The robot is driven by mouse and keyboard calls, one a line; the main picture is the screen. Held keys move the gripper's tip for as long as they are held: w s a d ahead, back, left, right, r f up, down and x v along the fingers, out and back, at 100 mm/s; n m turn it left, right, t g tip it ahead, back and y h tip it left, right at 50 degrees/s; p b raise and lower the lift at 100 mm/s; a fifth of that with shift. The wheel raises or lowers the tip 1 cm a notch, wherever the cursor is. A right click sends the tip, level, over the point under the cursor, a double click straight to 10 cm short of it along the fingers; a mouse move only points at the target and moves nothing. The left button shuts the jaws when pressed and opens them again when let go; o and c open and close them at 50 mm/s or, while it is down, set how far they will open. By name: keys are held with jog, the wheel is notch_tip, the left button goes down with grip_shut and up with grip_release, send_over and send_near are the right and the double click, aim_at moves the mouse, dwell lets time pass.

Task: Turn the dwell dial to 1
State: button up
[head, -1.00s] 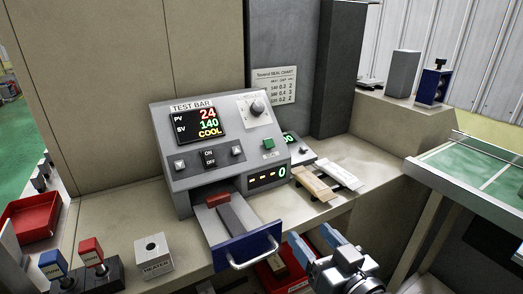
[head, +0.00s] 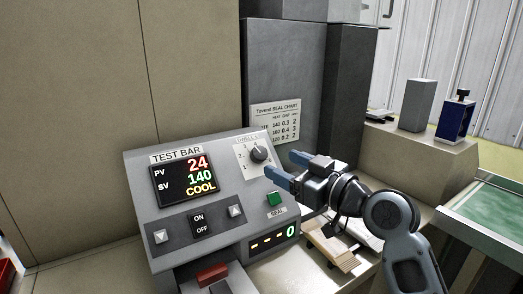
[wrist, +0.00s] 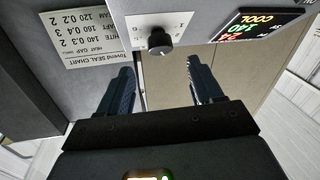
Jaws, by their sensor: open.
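The dwell dial (head: 259,154) is a dark round knob on a white numbered plate (head: 243,158) at the upper right of the grey test bar panel (head: 170,222). In the wrist view the dial (wrist: 158,41) shows upside down at the upper middle, beyond the fingertips. Its exact setting is too small to read surely. My gripper (head: 286,168) is open, with two blue fingers reaching toward the panel just right of the dial. The fingers are empty and look apart from the dial. In the wrist view my gripper (wrist: 158,68) has its fingers spread on either side of the dial's line.
The display (head: 186,178) reads PV 24, SV 140, COOL. A green seal button (head: 275,199) sits below the dial, and an ON/OFF switch (head: 199,225) is lower left. A seal chart (head: 276,121) is on the dark column behind. Wrapper strips (head: 330,246) lie at the right.

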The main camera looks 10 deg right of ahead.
aim_at(262, 154)
jog(key=p+x, duration=0.1)
jog(key=x, duration=0.6)
jog(key=c, duration=1.1)
jog(key=shift+o, duration=0.2)
